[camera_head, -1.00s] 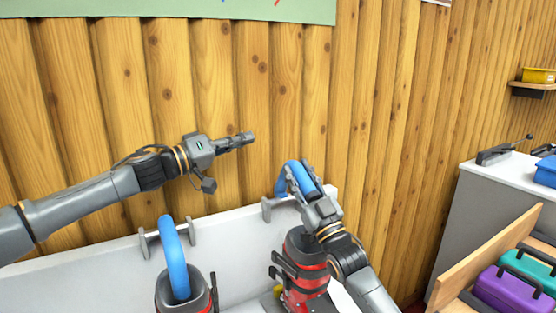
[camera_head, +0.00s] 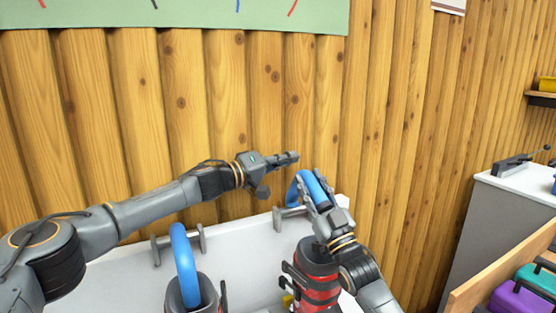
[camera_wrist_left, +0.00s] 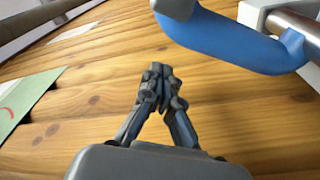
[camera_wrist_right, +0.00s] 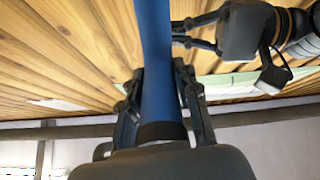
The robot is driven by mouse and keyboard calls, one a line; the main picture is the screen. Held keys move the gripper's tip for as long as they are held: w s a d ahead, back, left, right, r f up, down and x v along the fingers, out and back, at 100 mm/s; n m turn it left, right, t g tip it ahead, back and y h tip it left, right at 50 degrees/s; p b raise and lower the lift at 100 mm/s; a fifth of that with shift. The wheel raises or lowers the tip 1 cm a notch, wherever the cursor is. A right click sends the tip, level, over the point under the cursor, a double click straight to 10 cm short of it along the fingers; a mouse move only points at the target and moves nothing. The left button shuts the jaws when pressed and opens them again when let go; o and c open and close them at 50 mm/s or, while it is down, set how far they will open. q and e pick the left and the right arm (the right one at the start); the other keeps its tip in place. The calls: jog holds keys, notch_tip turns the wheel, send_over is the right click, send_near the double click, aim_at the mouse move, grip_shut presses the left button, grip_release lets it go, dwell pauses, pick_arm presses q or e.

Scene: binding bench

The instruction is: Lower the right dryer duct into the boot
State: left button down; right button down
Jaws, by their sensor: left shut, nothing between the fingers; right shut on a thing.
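The right dryer duct is a curved blue tube (camera_head: 296,189) above the right boot, at the rack's right peg. My right gripper (camera_head: 312,184) is shut on it; in the right wrist view the blue duct (camera_wrist_right: 153,60) runs up between its fingers (camera_wrist_right: 160,95). The right boot (camera_head: 316,258), red and black, stands below, partly hidden by my right arm. The duct's lower end is hidden. My left gripper (camera_head: 292,157) is shut and empty, just left of and above the duct; its closed fingers (camera_wrist_left: 160,80) also show in the left wrist view.
A second blue duct (camera_head: 184,262) goes into the left boot (camera_head: 205,300). A white panel (camera_head: 240,235) with grey pegs stands behind. At right are a grey cabinet (camera_head: 510,225), a wooden board (camera_head: 500,270) and purple and teal boxes (camera_head: 518,298).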

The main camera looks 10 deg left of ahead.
pick_arm(q)
jog(key=shift+s+d+f, duration=0.15)
jog(key=shift+s+f, duration=0.25)
jog(key=shift+s, duration=0.25)
jog(key=shift+s+d+f, duration=0.15)
jog(key=shift+s+f, duration=0.25)
jog(key=shift+s, duration=0.25)
